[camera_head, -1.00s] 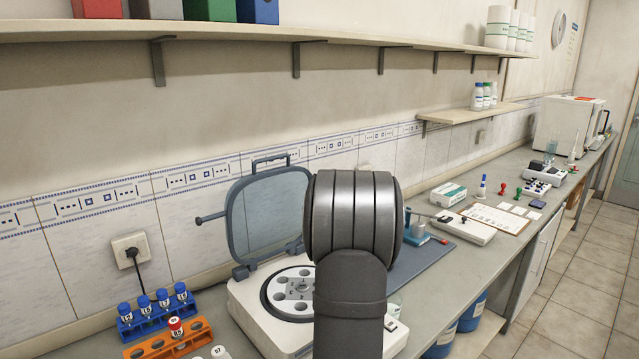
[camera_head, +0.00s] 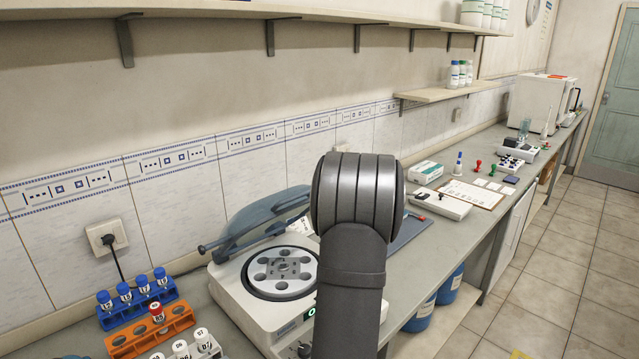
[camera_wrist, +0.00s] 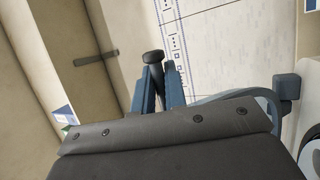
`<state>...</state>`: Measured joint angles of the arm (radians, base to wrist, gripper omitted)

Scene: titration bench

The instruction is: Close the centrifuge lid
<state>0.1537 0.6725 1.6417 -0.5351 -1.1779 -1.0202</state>
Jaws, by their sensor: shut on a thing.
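The white centrifuge (camera_head: 262,322) stands on the bench, with its round rotor (camera_head: 284,272) uncovered. Its blue-grey lid (camera_head: 262,214) is tilted above the rear of the body, partly lowered. A dark peg (camera_head: 203,250) sticks out at the lid's left side. In the head view my arm covers the lid's right side, and my gripper is hidden behind it. In the wrist view my gripper (camera_wrist: 162,75) has its blue fingers close together around a dark, round-ended peg (camera_wrist: 153,58), which appears to belong to the lid. The lid's curved edge (camera_wrist: 235,98) shows just right of the fingers.
Blue (camera_head: 140,301) and orange (camera_head: 150,329) tube racks stand left of the centrifuge. A wall socket (camera_head: 106,237) is behind them. A shelf (camera_head: 220,14) runs above. To the right are a dark mat (camera_head: 408,228), a balance-like device (camera_head: 440,204) and a clipboard (camera_head: 472,193).

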